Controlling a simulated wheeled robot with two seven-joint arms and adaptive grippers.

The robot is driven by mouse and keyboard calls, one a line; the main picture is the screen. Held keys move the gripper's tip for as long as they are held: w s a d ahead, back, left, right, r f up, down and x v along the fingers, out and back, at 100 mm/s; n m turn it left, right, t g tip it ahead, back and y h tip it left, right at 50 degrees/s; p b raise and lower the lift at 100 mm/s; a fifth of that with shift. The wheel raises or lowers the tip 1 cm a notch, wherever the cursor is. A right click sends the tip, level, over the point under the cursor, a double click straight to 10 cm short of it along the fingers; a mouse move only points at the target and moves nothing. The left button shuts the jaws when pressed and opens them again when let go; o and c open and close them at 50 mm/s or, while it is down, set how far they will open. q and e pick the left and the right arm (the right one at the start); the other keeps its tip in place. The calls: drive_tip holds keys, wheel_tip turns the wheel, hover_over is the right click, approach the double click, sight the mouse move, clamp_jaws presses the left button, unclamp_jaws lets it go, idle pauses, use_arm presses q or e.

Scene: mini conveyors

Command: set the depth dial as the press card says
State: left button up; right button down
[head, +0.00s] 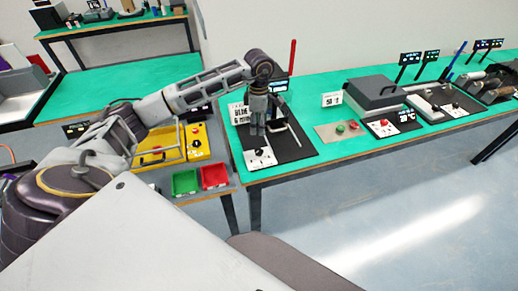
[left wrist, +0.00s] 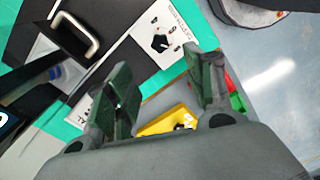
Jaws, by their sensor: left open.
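The press card (head: 238,114) is a white sign with black print at the left of the black press base, partly hidden by my arm; I cannot read it surely. The dial (head: 260,153) is a black knob on a white panel at the front of the base. It also shows in the left wrist view (left wrist: 160,42), beyond the fingertips. My left gripper (head: 261,131) points down above the base, just behind the dial panel. In the left wrist view its two fingers (left wrist: 160,85) stand apart with nothing between them. My right gripper is not in view.
A handle (left wrist: 92,42) and a red lever (head: 292,57) rise from the press. Green (head: 185,182) and red (head: 215,176) trays and a yellow box (head: 198,142) are at the left. A grey press machine (head: 376,92) stands farther right. Green tabletop (head: 300,165) is clear in front.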

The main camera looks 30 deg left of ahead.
sight(259, 151)
use_arm(q)
drive_tip(key=shift+f+p, duration=0.95)
drive_tip(key=shift+f, duration=5.95)
drive_tip(key=c, duration=1)
